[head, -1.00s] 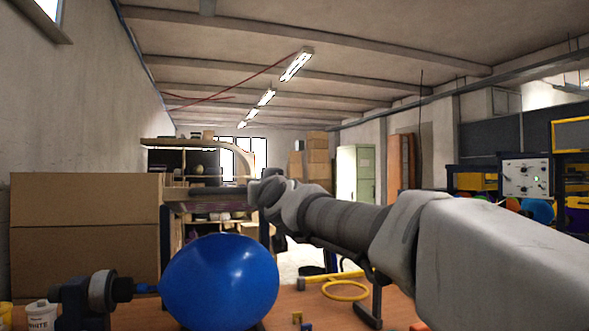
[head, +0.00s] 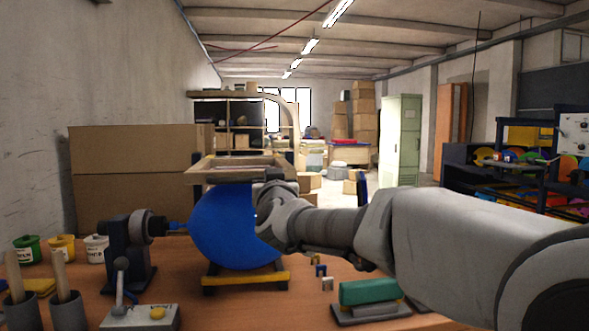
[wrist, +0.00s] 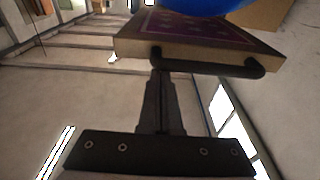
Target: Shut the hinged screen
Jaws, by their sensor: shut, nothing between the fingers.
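The hinged screen (head: 196,175) has a pale wooden frame. In the head view it lies near level just above or behind the top of the blue balloon (head: 222,228). The wrist view shows its purple patterned mesh (wrist: 195,27), wooden edge and dark bar handle (wrist: 210,66). My gripper (wrist: 160,72) is shut and empty, its fingertips at the left end of the handle; I cannot tell if they touch it. In the head view my wrist hides the fingers and the screen's right front corner. The hinge is not clearly seen.
The balloon sits over a cradle (head: 245,280) on the orange table, joined to a dark nozzle stand (head: 127,245). Paint pots (head: 61,247) and a lever box (head: 140,317) are at left. A green-topped block (head: 369,291) lies at front right. Cardboard boxes (head: 130,160) stand behind.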

